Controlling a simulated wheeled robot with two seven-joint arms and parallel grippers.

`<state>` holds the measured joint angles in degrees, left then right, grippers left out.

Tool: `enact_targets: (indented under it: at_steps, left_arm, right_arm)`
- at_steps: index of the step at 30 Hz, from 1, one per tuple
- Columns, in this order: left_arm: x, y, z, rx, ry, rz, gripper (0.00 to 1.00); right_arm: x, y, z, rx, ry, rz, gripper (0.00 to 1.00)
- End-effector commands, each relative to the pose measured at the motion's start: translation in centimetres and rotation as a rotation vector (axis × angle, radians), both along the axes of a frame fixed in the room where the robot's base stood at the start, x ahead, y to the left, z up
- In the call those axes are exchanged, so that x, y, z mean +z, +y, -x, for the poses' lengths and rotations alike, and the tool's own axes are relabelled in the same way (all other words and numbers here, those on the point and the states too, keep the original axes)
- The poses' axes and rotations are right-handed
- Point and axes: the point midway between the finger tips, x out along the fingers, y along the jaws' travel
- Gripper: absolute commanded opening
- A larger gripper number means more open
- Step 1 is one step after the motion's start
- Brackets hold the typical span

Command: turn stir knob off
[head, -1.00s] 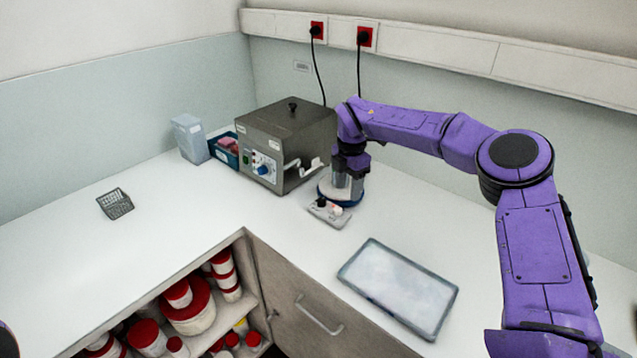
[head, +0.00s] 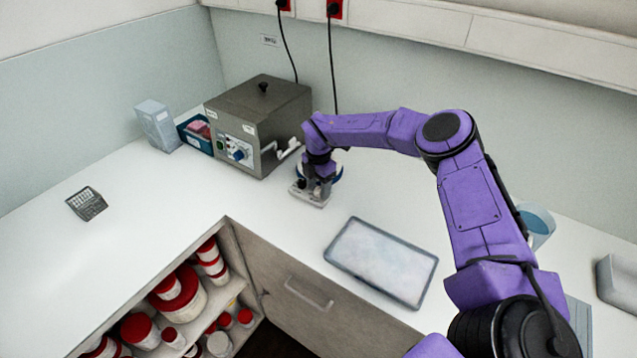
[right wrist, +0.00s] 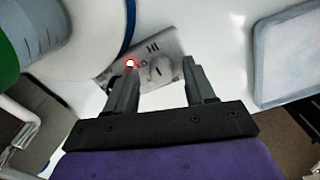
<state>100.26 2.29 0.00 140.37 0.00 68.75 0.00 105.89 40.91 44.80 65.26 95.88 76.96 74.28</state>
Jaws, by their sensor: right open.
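The stirrer (head: 308,199) stands on the counter right of the grey metal box, its round blue-rimmed top partly hidden behind my right arm. In the right wrist view its grey control panel (right wrist: 172,45) shows a glowing red light and a pale knob (right wrist: 159,70). My right gripper (right wrist: 160,72) is open over the panel, its fingers on either side of the pale knob. Whether they touch it I cannot tell. In the head view the right gripper (head: 320,184) is low over the panel and hides part of it. My left gripper is out of view.
The grey metal box (head: 257,130) stands close left of the stirrer. A shallow glass-like tray (head: 380,262) lies in front on the right. A jar (right wrist: 25,40) shows beside the fingers in the wrist view. The counter's left part is mostly clear.

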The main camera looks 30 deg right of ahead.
Motion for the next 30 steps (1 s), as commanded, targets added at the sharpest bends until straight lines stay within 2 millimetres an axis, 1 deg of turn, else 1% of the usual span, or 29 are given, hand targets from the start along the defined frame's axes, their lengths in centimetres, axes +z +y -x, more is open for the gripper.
enact_targets:
  at_steps: [4,5,6,8,9,10,16,20,26,30]
  left_arm:
    - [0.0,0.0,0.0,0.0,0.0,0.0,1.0]
    - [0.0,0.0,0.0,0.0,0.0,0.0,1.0]
    - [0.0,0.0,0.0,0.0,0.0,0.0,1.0]
    - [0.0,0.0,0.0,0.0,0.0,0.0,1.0]
    - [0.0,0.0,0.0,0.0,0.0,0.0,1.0]
    - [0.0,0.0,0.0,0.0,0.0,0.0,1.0]
    - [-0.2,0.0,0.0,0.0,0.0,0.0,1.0]
    - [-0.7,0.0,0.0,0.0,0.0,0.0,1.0]
    - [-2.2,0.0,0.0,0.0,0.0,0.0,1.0]
    - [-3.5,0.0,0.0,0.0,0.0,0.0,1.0]
  right_arm:
    - [0.0,0.0,0.0,0.0,0.0,0.0,0.54]
    - [0.0,0.0,0.0,0.0,0.0,0.0,0.48]
    - [0.0,0.0,0.0,0.0,0.0,0.0,0.35]
    - [0.0,0.0,0.0,0.0,0.0,0.0,0.15]
    - [0.0,0.0,0.0,0.0,0.0,0.0,0.02]
    - [0.0,0.0,0.0,0.0,0.0,0.0,0.0]
    - [-0.1,0.0,0.0,0.007,0.0,0.0,0.0]
    - [-0.2,0.0,0.0,0.034,0.0,0.0,0.0]
    - [-0.5,0.0,0.0,0.137,0.001,-0.001,0.0]
    - [-0.6,0.0,0.0,0.252,0.0,0.0,0.0]
